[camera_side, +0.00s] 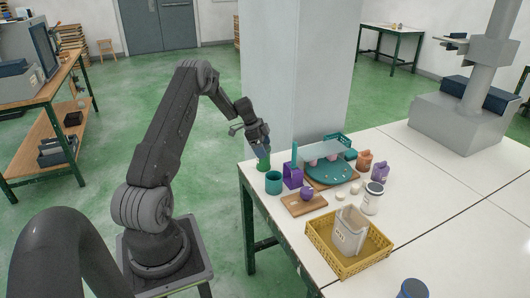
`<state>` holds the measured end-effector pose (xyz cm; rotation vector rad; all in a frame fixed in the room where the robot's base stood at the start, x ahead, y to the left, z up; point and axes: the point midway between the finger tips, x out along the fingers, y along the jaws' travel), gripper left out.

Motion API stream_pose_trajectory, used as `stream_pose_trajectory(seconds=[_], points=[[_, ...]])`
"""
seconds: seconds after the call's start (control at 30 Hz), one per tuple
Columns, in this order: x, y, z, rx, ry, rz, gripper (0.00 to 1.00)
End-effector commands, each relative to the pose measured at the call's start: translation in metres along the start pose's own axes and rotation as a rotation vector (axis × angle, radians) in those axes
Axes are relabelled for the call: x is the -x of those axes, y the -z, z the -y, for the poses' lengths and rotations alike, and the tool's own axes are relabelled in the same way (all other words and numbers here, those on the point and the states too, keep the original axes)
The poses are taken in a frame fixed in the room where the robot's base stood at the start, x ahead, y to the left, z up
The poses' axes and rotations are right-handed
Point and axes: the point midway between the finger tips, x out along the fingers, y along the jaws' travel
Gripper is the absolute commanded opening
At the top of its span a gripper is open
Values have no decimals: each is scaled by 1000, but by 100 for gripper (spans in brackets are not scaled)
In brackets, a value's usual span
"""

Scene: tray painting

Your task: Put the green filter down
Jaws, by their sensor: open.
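A small green piece (263,165), which looks like the green filter, is at the table's far left corner. My gripper (262,153) is right above it, pointing down, with its jaws open. The fingertips are very close to the green piece or around its top; at this size I cannot tell whether they touch it. The piece appears to rest on the white table (430,200), with its upper part partly hidden by my gripper.
Right of my gripper are a teal cup (273,184), a purple frame (292,178) and a teal round tray (330,175). A purple piece (307,194) sits on a wooden board (303,207). A white jar (373,199) and yellow crate (347,268) stand nearer.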

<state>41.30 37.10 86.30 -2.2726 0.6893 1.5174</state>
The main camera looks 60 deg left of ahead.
Motion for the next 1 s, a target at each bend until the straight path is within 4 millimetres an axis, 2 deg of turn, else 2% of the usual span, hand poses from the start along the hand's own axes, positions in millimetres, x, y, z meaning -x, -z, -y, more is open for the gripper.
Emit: stream_pose_trajectory(seconds=[0.1,0.3,0.53,0.63,0.67,0.77,0.87,0.9,0.97,1.0], points=[[28,0,1,0,6,0,86],[68,0,0,0,3,-1,86],[94,1,0,0,2,-1,86],[102,12,-5,4,2,5,86],[105,20,-9,7,3,10,86],[122,61,-33,32,11,34,86],[143,112,-76,76,28,65,86],[151,132,-98,97,38,76,86],[163,157,-131,129,55,89,86],[171,170,-154,151,69,95,86]])
